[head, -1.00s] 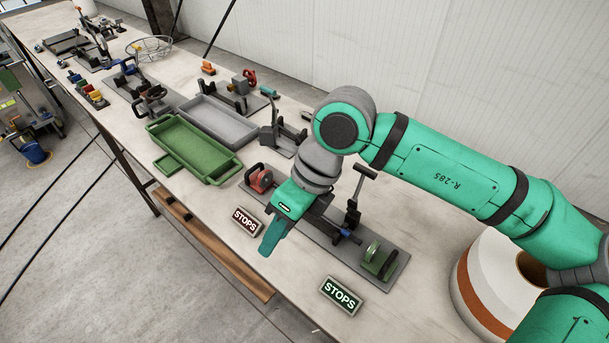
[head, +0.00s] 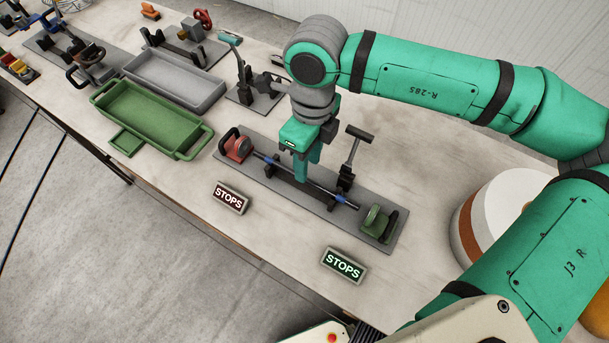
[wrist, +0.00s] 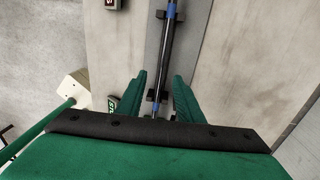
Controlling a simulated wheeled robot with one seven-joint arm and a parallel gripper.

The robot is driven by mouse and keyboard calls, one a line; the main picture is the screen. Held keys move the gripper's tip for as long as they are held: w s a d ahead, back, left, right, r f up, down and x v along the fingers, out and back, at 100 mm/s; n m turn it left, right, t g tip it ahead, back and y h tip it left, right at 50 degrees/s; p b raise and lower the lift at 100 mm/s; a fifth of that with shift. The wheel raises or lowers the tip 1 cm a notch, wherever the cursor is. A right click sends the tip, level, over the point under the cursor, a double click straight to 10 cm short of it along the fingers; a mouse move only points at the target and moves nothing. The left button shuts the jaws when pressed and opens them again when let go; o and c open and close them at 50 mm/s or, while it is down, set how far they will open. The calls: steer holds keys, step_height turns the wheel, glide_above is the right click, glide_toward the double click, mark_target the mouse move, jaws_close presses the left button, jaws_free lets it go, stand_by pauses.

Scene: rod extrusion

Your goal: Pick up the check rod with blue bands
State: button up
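The check rod with blue bands (head: 326,190) lies across dark supports on a grey base plate (head: 215,151), between a red stop (head: 237,146) and a green stop (head: 377,222). In the wrist view the rod (wrist: 167,50) runs up the picture, with a blue band near the top and another near my fingers. My gripper (head: 302,183) points down over the middle of the rod and hides part of it. In the wrist view my gripper (wrist: 160,78) is open, its fingers apart on either side of the rod's line. I cannot tell its exact height above the rod.
An upright T-handled clamp (head: 352,158) stands behind the rod. Two STOPS signs, one red (head: 230,198) and one green (head: 343,265), lie in front. A green tray (head: 150,121) and a grey tray (head: 175,83) are at left. A white and orange drum (head: 500,210) stands at right.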

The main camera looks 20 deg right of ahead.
steer(key=shift+w+a+f, duration=0.1)
steer(key=shift+f, duration=2.45)
jaws_close()
